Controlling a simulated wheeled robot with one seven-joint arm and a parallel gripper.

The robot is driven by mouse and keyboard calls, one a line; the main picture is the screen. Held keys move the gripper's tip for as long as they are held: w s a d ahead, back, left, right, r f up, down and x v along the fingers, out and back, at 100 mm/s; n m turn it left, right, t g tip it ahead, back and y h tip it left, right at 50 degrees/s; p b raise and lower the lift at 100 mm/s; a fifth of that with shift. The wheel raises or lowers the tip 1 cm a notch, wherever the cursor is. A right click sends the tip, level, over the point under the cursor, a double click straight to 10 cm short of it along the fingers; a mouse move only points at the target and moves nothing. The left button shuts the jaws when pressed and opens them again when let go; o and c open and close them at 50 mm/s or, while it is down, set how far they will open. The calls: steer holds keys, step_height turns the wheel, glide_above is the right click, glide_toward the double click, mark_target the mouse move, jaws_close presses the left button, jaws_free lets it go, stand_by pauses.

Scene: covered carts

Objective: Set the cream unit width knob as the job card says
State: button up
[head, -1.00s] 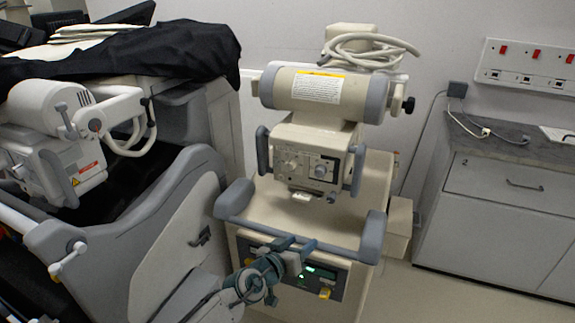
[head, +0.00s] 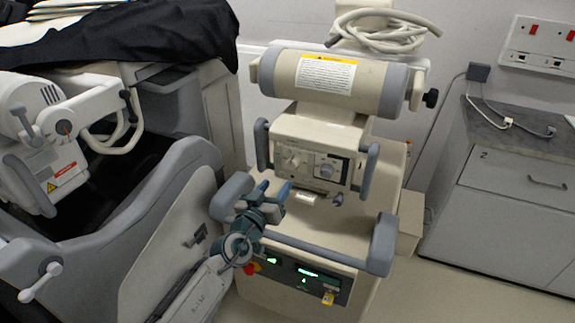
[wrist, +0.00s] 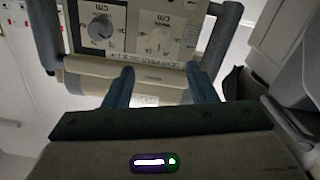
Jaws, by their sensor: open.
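The cream unit (head: 315,130) stands in the middle of the head view. Its control panel has a pale knob (head: 292,161) at left and a grey knob (head: 327,171) at right. In the wrist view the panel is upside down, with the grey knob (wrist: 100,28) left and the pale knob (wrist: 158,40) right, each by a "CM" mark. I cannot tell which is width. My gripper (head: 265,198) is open and empty, below and left of the panel, apart from both knobs. Its two blue fingers (wrist: 163,84) frame the panel's lower edge. I cannot make out a job card.
Grey side handles (head: 370,170) flank the panel. A grey rail (head: 310,250) crosses the unit's front, close to my arm. Another cart with a black cover (head: 150,45) stands at left. A counter with a drawer (head: 520,175) is at right. Open floor lies between it and the unit.

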mark_target(290, 165)
steer(key=p+x, duration=0.1)
steer(key=x, duration=0.8)
steer(key=shift+w+d, duration=0.1)
steer(key=shift+w, duration=0.15)
steer(key=c, duration=1)
steer(key=shift+f+n, duration=0.15)
steer(key=shift+n, duration=0.25)
steer(key=shift+n+b, duration=1.45)
steer(key=shift+n, duration=1.05)
